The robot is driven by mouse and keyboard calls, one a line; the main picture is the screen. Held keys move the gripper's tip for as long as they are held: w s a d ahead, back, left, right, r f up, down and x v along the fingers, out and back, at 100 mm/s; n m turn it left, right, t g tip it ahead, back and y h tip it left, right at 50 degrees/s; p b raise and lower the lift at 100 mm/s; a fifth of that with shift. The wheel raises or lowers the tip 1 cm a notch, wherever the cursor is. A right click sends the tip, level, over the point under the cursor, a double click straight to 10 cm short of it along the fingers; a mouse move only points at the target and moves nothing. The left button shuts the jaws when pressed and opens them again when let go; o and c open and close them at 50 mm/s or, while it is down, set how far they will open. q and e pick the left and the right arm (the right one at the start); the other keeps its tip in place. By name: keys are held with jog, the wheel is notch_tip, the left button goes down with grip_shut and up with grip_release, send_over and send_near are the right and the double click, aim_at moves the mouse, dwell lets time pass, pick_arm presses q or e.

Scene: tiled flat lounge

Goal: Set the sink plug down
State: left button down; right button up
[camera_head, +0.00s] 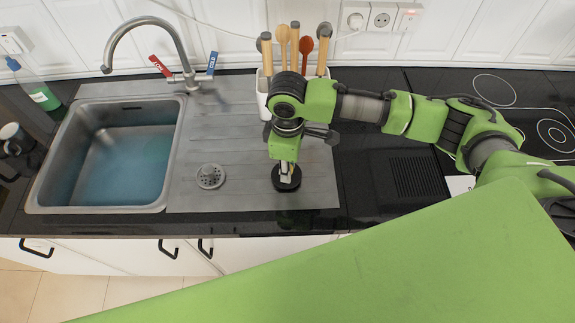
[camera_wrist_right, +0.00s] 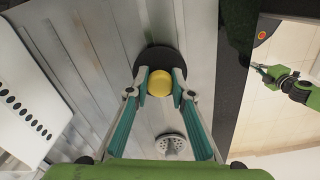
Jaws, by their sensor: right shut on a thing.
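The sink plug (camera_head: 287,184) is a black disc on or just above the grooved drainboard (camera_head: 240,140), right of the small drain strainer (camera_head: 210,176). In the right wrist view the plug (camera_wrist_right: 152,57) shows its dark disc and a yellow knob (camera_wrist_right: 160,83). My right gripper (camera_head: 287,172) points down over it. Its fingertips (camera_wrist_right: 160,84) are shut on the yellow knob. I cannot tell whether the disc touches the drainboard. A green arm, seemingly my left, shows small in the wrist view with its gripper (camera_wrist_right: 261,69); its jaw state is too small to tell.
The sink basin (camera_head: 123,165) with bluish water lies left, under a tap (camera_head: 150,30). A white utensil holder (camera_head: 264,95) with wooden spoons stands behind the gripper. A green bottle (camera_head: 40,92) and dark mugs (camera_head: 14,140) stand far left.

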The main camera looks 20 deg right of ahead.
jog(key=shift+f, duration=0.35)
jog(key=shift+f, duration=0.1)
jog(key=o, duration=1.1)
jog(key=shift+w+r, duration=0.1)
jog(key=shift+r, duration=0.35)
notch_tip(320, 180, up, 11)
jog(key=shift+r+b, duration=0.15)
jog(key=shift+b, duration=0.9)
